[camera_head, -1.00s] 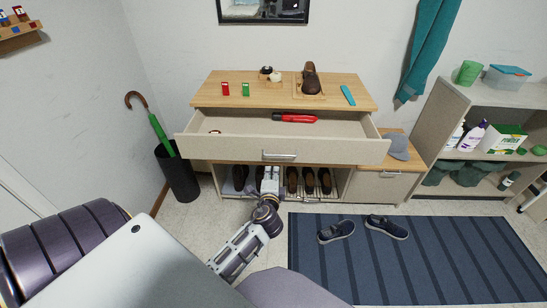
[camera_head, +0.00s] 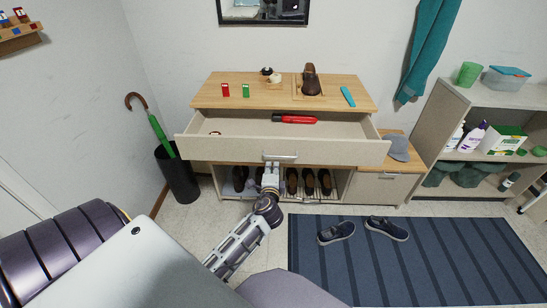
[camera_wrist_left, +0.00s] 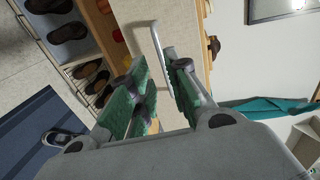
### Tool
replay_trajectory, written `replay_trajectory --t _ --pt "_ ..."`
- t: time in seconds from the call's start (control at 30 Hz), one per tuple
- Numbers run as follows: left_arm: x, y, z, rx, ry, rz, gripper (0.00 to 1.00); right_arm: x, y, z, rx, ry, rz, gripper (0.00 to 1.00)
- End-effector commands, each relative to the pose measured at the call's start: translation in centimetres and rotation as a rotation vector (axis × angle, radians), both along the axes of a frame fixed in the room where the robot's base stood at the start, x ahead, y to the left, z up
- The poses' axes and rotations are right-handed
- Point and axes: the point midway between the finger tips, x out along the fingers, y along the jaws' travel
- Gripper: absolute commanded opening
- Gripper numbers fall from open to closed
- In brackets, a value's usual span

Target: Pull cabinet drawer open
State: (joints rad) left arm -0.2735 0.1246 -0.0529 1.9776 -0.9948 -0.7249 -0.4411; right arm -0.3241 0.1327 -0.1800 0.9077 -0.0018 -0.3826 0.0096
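The cabinet drawer (camera_head: 235,147) is pulled out from the wooden-topped cabinet, and its inside shows. Its silver bar handle (camera_head: 281,155) is at the middle of the drawer front. My left gripper (camera_head: 271,167) is just below the left part of the handle. In the left wrist view the handle (camera_wrist_left: 157,38) lies just beyond the fingertips. The green-padded fingers of the left gripper (camera_wrist_left: 150,68) are apart, with a gap between them and nothing clearly held. I cannot tell whether a finger touches the handle. My right gripper is not in view.
A red item (camera_head: 295,119) lies in the drawer. Shoes stand on the rack (camera_head: 325,196) below. An umbrella stand (camera_head: 178,178) is at the left, a striped rug (camera_head: 420,265) on the floor at the right, a lower cabinet (camera_head: 378,188) beside the drawer.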

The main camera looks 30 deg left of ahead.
Motion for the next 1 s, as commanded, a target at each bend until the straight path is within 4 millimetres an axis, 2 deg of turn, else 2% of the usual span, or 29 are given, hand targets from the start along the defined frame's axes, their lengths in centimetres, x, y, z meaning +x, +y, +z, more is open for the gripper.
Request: replay_trajectory --t 0.7,1.0 --pt "6.1 3.7 -1.4 -0.001 -0.002 0.000 0.18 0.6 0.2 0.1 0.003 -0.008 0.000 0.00" --pt "8.0 4.9 -1.9 0.000 -0.001 0.000 0.18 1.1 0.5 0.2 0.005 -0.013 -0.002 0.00"
